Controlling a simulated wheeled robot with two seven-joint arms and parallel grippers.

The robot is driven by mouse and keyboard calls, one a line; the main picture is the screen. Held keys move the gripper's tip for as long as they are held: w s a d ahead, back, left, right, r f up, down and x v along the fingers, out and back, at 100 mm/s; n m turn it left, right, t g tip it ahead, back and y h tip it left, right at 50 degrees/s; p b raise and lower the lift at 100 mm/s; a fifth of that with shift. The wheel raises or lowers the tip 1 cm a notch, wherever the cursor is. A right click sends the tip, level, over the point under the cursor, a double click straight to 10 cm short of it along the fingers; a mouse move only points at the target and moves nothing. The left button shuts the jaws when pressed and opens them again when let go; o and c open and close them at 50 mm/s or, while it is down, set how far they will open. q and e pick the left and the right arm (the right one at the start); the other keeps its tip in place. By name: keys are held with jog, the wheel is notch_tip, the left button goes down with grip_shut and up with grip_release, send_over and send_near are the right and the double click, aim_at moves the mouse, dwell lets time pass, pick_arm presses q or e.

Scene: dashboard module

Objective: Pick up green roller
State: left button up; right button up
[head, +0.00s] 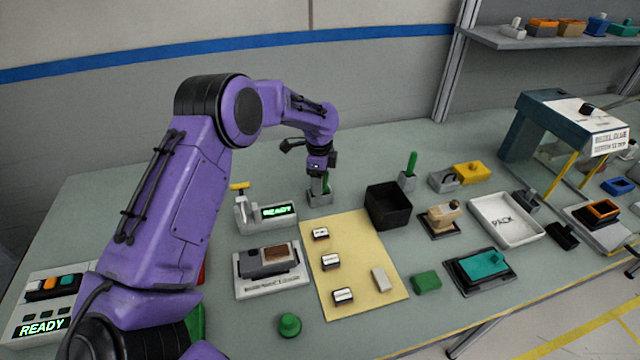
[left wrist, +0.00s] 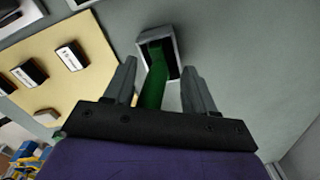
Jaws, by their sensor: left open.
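A green stick-like piece, seemingly the green roller (left wrist: 154,82), stands in a small grey holder (left wrist: 172,50) in the left wrist view. My left gripper (left wrist: 160,88) is open, with one finger on each side of the green piece and visible gaps beside it. In the head view my left gripper (head: 319,178) points down over the grey holder (head: 320,198), and the green piece is mostly hidden there. A second green stick (head: 411,162) stands in another grey holder (head: 407,181) to the right. My right gripper is not in view.
A black open bin (head: 388,208) stands right of the holder. A yellow mat (head: 360,262) with small labelled blocks lies in front. A white tray (head: 505,220) and other fixtures are farther right.

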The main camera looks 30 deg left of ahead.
pick_arm(q)
jog(key=shift+w+f, duration=0.45)
jog(key=shift+f, duration=0.15)
jog(key=shift+s+d+r, duration=0.1)
jog(key=shift+s+r, duration=0.1)
jog(key=shift+s, duration=0.05)
jog(key=shift+c, duration=0.3)
jog(key=shift+s+r, duration=0.15)
jog(key=shift+s, duration=0.05)
jog(key=c, duration=0.5)
grip_shut()
